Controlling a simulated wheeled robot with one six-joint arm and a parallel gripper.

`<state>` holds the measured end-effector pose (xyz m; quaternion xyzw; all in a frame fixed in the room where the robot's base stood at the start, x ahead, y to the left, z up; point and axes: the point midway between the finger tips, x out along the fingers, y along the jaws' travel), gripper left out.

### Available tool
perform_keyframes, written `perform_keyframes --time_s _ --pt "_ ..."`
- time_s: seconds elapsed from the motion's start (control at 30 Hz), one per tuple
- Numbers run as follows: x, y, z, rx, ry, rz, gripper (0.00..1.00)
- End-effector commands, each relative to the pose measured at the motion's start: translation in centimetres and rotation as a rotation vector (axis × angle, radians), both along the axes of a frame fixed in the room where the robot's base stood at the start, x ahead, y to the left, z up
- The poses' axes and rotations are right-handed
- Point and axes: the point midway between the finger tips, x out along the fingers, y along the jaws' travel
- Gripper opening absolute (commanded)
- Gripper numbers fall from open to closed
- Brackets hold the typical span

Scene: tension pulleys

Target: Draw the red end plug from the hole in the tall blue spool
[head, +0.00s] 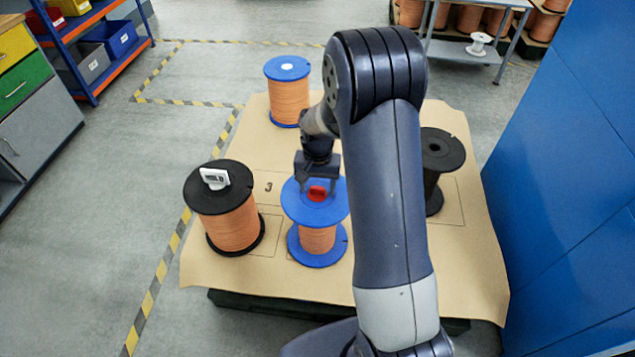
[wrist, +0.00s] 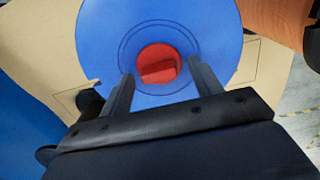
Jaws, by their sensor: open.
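The red end plug (head: 317,193) sits in the middle of the top flange of a blue spool (head: 318,258) wound with copper-coloured wire. In the wrist view the plug (wrist: 158,65) is a red disc with a raised bar, centred on the blue flange (wrist: 205,35). My gripper (head: 317,186) is open above this flange, its fingers pointing down. In the wrist view the two fingertips (wrist: 160,68) are apart, one on each side of the plug's lower part. I cannot tell whether either finger touches it.
A black-flanged spool (head: 232,225) with a white device on top stands to the left. Another blue spool (head: 288,92) stands behind, and a black spool (head: 440,165) stands right, partly behind my arm. Brown sheet (head: 215,275) covers the pallet. A blue wall (head: 570,180) bounds the right side.

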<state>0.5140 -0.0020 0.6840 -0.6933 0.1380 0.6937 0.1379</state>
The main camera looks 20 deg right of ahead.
Motion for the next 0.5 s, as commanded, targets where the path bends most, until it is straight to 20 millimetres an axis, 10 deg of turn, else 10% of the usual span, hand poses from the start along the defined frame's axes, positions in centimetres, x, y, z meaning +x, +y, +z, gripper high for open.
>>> perform_keyframes --time_s 0.5 --pt "0.02 0.00 0.05 0.000 -0.001 0.000 0.21"
